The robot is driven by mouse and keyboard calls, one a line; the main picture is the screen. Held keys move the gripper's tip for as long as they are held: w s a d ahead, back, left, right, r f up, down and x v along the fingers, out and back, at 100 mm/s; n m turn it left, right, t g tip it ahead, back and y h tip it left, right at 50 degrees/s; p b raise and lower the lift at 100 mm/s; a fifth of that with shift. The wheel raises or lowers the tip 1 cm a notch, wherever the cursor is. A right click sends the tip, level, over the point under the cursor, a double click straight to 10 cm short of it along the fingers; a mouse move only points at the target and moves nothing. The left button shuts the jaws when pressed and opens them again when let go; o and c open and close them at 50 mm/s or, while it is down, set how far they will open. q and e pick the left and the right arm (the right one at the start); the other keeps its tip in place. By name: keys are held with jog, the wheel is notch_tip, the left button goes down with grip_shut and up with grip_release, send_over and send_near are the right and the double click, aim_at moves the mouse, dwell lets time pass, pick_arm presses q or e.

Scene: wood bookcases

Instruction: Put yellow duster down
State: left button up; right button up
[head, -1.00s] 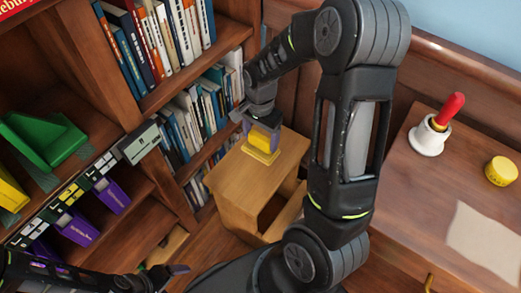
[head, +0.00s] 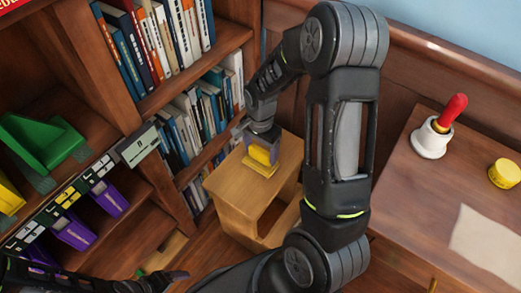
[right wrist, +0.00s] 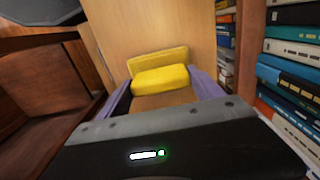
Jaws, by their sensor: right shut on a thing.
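The yellow duster (head: 260,155) has a rounded block on a flatter, wider yellow pad. My right gripper (head: 262,143) is shut on the block, with its purple-grey fingers on either side. The duster is at the top of a small wooden cabinet (head: 232,183), near the middle of that top; I cannot tell whether the pad touches the wood. In the right wrist view the duster (right wrist: 160,79) sits between the fingers, its pad edge showing beyond the block against the wood. My left gripper (head: 178,276) shows only in part at the bottom left, its jaws unclear.
A bookcase (head: 150,101) with books stands close left of the cabinet. Purple bins (head: 110,198) and a green holder (head: 45,143) fill shelves at left. On the right desk (head: 398,190) are a red-handled bell (head: 432,138), a yellow round tin (head: 503,173) and paper (head: 487,240).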

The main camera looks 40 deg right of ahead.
aim_at(261, 150)
jog(key=shift+f, duration=0.15)
jog(key=o, duration=1.2)
jog(key=shift+r, duration=0.25)
notch_tip(261, 150, up, 12)
jog(key=p, duration=0.2)
jog(key=shift+p, duration=0.3)
jog(key=shift+f, duration=0.1)
